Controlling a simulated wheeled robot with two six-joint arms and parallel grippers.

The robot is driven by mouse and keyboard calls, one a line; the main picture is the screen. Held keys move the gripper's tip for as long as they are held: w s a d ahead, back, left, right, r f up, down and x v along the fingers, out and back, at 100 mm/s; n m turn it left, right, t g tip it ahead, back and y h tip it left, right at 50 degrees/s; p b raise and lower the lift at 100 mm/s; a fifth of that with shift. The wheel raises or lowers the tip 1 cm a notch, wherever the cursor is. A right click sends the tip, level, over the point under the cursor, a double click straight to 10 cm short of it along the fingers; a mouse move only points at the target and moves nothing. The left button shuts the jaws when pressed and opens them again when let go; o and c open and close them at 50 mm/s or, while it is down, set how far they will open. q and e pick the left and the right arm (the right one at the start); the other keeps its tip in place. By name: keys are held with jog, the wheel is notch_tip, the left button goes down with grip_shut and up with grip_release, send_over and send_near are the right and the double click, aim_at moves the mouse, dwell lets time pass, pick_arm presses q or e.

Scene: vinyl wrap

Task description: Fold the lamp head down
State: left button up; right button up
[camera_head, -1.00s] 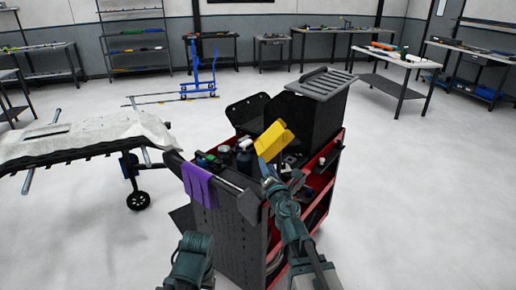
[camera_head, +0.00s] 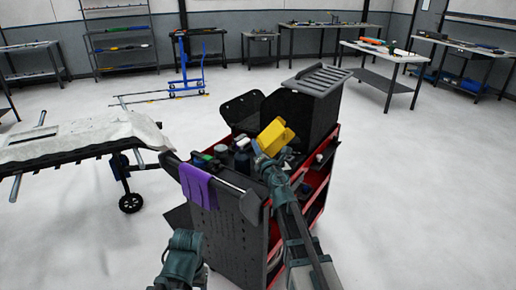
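A yellow, box-shaped head (camera_head: 275,137), which looks like the lamp head, is tilted over the top of the tool cart (camera_head: 232,232). Its lower-left end is beside my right gripper (camera_head: 260,152). My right arm reaches up to it from the bottom of the head view. The fingertips are small and overlap the yellow head, so I cannot tell whether they are open, or shut on it. The lamp's stand or hinge is not clear behind the gripper. Part of my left arm shows at the bottom, left of the cart, but its gripper cannot be made out.
The cart top holds bottles (camera_head: 242,162), a black bin (camera_head: 310,110) and a purple cloth (camera_head: 197,185) over its handle. A covered panel (camera_head: 75,135) on a wheeled stand is at the left. A blue trolley (camera_head: 187,70) and workbenches stand behind. The floor at right is clear.

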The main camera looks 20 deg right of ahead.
grip_shut()
dwell(1.2)
